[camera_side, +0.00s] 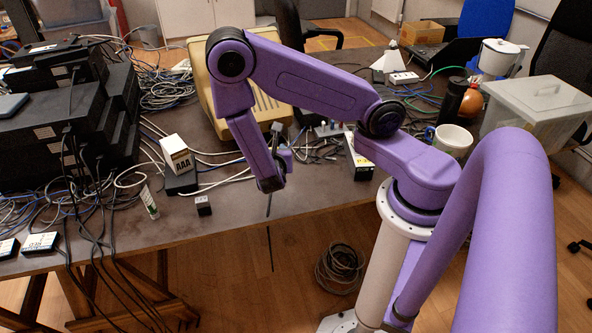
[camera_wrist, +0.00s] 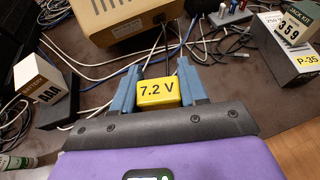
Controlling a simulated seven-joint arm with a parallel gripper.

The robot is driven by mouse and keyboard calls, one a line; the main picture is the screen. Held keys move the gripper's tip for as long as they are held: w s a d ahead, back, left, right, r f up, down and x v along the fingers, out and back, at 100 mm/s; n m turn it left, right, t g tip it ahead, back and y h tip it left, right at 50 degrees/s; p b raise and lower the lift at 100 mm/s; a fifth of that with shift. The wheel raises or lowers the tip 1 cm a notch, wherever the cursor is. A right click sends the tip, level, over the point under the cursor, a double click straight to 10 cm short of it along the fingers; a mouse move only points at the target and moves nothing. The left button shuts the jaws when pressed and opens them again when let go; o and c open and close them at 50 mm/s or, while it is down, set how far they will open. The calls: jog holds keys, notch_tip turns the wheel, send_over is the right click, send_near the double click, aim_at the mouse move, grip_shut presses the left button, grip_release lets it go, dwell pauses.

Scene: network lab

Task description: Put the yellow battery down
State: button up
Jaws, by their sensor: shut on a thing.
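The yellow battery (camera_wrist: 157,93), a small block marked "7.2 V", sits between the two blue fingers of my gripper (camera_wrist: 156,73) in the wrist view. The fingers are shut on it from both sides. The grey-brown table top shows beyond it, and I cannot tell whether the battery touches the table. In the side view my arm reaches down over the table, and I cannot make out the battery there.
A small dark block (camera_side: 203,205) lies near the front edge. A beige device (camera_side: 240,95) is behind my gripper, with cables around it.

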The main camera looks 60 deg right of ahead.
jog(key=s+d+m+g+h, duration=0.1)
jog(key=s+d+m+g, duration=0.2)
jog(key=s, duration=0.7)
jog(key=s+d+m+g+h, duration=0.1)
jog(key=s+m+g, duration=0.25)
jog(key=s, duration=0.75)
send_over(319, 180)
jog(key=shift+g, duration=0.35)
notch_tip(319, 180, down, 10)
jog(key=shift+d+r, duration=0.15)
jog(key=shift+r, duration=0.05)
jog(key=shift+f, duration=1.5)
jog(key=shift+f, duration=0.1)
jog(key=o, duration=1.1)
